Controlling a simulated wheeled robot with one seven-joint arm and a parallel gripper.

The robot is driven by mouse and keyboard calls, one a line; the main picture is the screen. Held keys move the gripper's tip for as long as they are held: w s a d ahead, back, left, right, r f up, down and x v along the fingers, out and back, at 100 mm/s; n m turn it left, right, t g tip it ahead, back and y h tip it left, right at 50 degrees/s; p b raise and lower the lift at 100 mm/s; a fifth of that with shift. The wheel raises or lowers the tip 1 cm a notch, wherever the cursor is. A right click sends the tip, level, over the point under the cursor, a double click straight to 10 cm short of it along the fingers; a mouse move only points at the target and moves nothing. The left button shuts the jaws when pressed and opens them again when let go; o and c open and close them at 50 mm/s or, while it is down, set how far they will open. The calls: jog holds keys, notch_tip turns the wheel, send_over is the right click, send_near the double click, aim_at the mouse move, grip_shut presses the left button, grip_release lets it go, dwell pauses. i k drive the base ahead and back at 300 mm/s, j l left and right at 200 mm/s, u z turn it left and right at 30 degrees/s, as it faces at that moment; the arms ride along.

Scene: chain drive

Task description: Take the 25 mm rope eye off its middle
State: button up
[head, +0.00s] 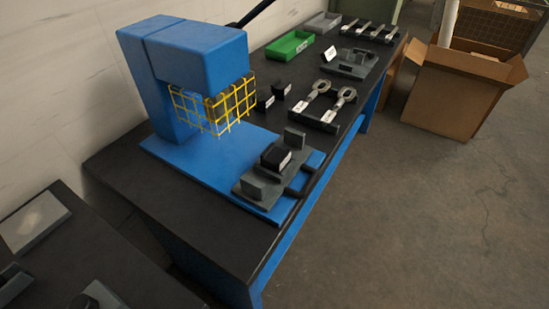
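Two grey metal pieces with ring ends, which look like the rope eyes, lie side by side on a dark rack (316,122) on the black bench. The left rope eye (322,86) and the right rope eye (345,96) each have a white label on the shank. The labels are too small to read, so I cannot tell which is the 25 mm one. Their rings point to the back right. My gripper is not in view.
A blue press (195,55) with a yellow mesh guard (215,105) stands on the bench, a grey fixture (252,185) with a dark block on its base. Small black blocks (265,102), a green bin (290,45) and another grey fixture (350,65) stand nearby. Cardboard boxes (455,90) stand right; floor in front is clear.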

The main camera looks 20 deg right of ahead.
aim_at(328, 116)
jog(key=i+l+u, duration=0.1)
jog(key=l+u, duration=0.15)
jog(key=l, duration=0.5)
jog(key=l+u, duration=0.3)
jog(key=l, duration=0.45)
